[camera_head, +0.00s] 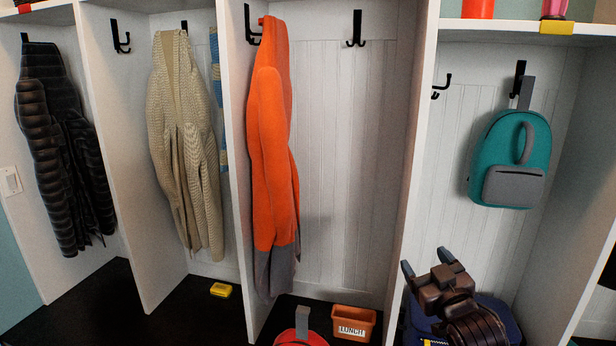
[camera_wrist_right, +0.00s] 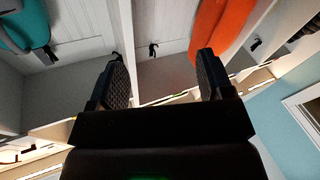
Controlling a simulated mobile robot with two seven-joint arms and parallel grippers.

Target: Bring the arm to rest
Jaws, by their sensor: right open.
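My right gripper (camera_head: 424,261) is at the lower right of the head view, in front of the right-hand cubby. Its two fingers are apart with nothing between them. In the right wrist view the gripper (camera_wrist_right: 165,78) also shows two separated dark pads with an empty gap. My left gripper does not show in either view.
A teal backpack (camera_head: 512,155) hangs in the right cubby. An orange jacket (camera_head: 272,150), a beige cardigan (camera_head: 183,140) and a dark puffer jacket (camera_head: 60,140) hang to the left. An orange lunch box (camera_head: 353,320), a red item (camera_head: 300,336) and a yellow item (camera_head: 221,290) lie below.

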